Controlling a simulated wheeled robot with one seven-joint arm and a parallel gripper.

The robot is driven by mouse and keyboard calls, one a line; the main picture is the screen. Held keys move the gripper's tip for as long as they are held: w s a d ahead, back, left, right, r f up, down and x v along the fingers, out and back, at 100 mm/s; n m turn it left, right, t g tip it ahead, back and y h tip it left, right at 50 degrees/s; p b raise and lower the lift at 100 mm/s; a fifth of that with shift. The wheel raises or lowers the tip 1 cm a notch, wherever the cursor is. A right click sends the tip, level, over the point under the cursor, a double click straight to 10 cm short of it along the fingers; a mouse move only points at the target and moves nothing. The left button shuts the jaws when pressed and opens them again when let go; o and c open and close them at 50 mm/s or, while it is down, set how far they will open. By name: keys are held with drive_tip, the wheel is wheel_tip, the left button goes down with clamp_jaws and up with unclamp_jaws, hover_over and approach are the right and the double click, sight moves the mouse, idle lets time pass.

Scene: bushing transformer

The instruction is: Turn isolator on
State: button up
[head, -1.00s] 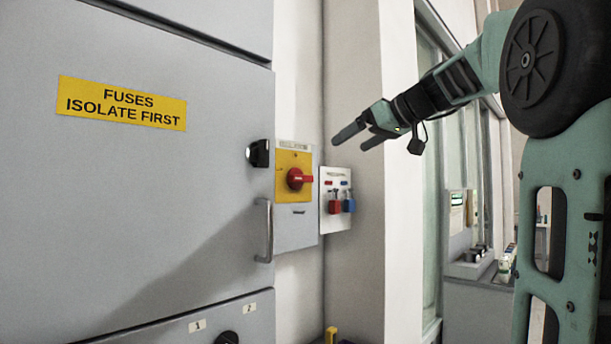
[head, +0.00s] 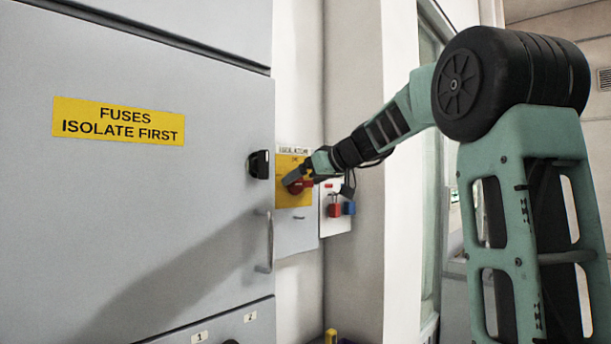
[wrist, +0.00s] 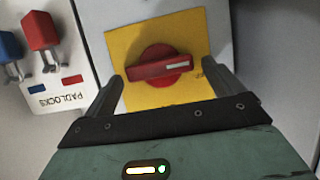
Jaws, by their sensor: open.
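The isolator is a red rotary handle on a yellow plate, fixed to a grey box on the wall. In the wrist view the red handle (wrist: 160,66) lies sideways across the yellow plate (wrist: 190,22), with a pale mark at its right end. My gripper (wrist: 163,80) is open, with one finger at each side of the handle; I cannot tell whether they touch it. In the head view my gripper (head: 307,176) is at the isolator and partly covers it. The red handle (head: 296,187) and yellow plate (head: 290,202) show only in part there.
A padlock board with a red padlock (head: 334,207) and a blue padlock (head: 349,208) is close beside the isolator. A grey cabinet (head: 150,200) with a black knob (head: 259,164) and a bar handle (head: 267,242) stands to the left. A wall corner is on the right.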

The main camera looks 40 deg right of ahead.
drive_tip(key=shift+w+f, duration=0.1)
drive_tip(key=shift+w, duration=0.1)
drive_tip(key=c, duration=1)
